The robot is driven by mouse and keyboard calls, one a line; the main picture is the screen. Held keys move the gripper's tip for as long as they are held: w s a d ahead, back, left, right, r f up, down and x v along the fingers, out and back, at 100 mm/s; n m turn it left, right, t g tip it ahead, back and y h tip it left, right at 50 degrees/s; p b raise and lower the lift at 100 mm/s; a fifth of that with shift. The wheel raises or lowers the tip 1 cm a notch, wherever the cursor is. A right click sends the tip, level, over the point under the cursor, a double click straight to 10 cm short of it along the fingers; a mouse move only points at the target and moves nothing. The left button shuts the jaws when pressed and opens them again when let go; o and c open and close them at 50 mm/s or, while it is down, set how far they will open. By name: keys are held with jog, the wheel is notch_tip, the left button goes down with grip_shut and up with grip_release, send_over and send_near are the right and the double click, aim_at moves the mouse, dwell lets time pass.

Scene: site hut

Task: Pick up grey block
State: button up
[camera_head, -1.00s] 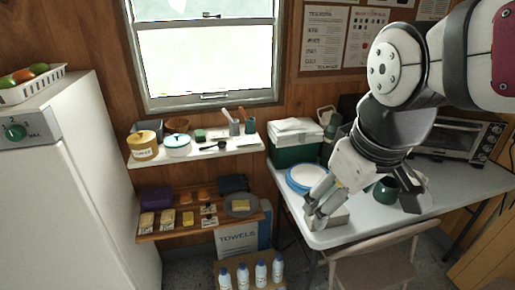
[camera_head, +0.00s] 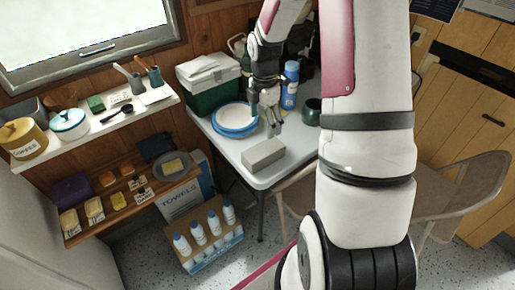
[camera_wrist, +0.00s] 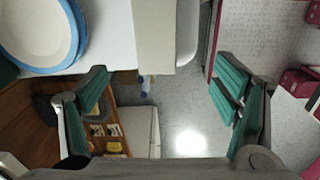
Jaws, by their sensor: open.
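The grey block (camera_head: 263,154) lies flat near the front edge of the white table (camera_head: 228,150). In the wrist view the block (camera_wrist: 154,35) shows at the top middle, beyond the fingertips. My gripper (camera_head: 267,120) is open and empty, pointing down behind the block in the head view and apart from it. In the wrist view its two green-padded fingers (camera_wrist: 162,76) are spread wide, with shelf and floor visible between them.
Stacked blue-rimmed plates (camera_head: 236,118) lie left of the gripper. A blue bottle (camera_head: 289,86) and dark green mug (camera_head: 312,111) stand behind and to the right. A green box (camera_head: 210,88) stands at the back left. A chair (camera_head: 298,190) is by the front edge.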

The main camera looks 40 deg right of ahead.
send_near(264, 149)
jog(key=f, duration=0.5)
jog(key=shift+s+a+f, duration=0.15)
jog(key=shift+s+f, duration=0.05)
jog(key=shift+s, duration=0.1)
jog(key=shift+w+d+f, duration=0.1)
jog(key=shift+w+f, duration=0.1)
jog(key=shift+f, duration=1.15)
jog(key=shift+w+d+f, duration=0.15)
jog(key=shift+f, duration=1.2)
grip_shut()
jog(key=shift+r, duration=0.1)
jog(key=shift+w+r, duration=0.1)
jog(key=shift+r, duration=1.5)
jog(key=shift+s+r, duration=0.2)
jog(key=shift+s, duration=0.1)
jog(key=s+a+r, duration=0.1)
jog(key=s+a, duration=0.2)
jog(key=s, duration=1.2)
jog(key=shift+s+r, duration=0.15)
